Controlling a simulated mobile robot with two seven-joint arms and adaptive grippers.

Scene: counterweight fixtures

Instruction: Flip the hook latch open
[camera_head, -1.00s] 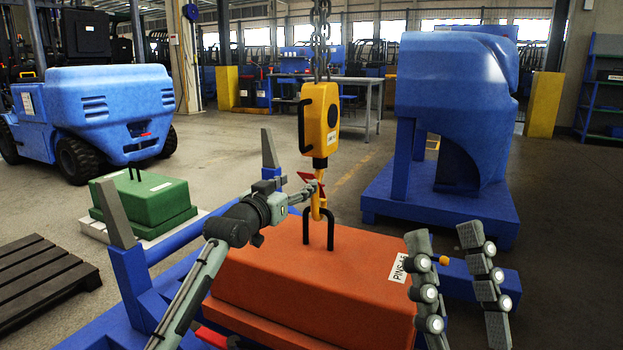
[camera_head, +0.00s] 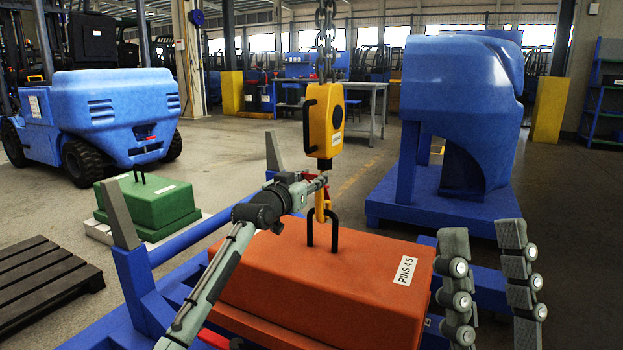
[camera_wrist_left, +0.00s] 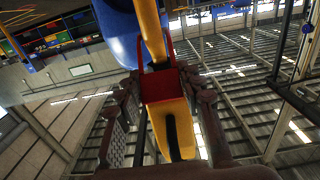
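The yellow hook (camera_head: 321,206) hangs below a yellow hoist block (camera_head: 323,121) and sits at the black loop (camera_head: 323,230) on the orange weight (camera_head: 318,283). My left gripper (camera_head: 322,182) is at the upper part of the hook and mostly hides the red latch in the head view. In the left wrist view the red latch (camera_wrist_left: 160,86) lies between the spread fingers of my left gripper (camera_wrist_left: 160,78), with the yellow hook (camera_wrist_left: 152,32) beyond it. I cannot tell whether the fingers touch it. My right gripper (camera_head: 484,240) is open and empty, right of the orange weight.
A blue frame with an upright post (camera_head: 119,213) stands left of the orange weight. A large blue counterweight (camera_head: 455,105) stands at the back right.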

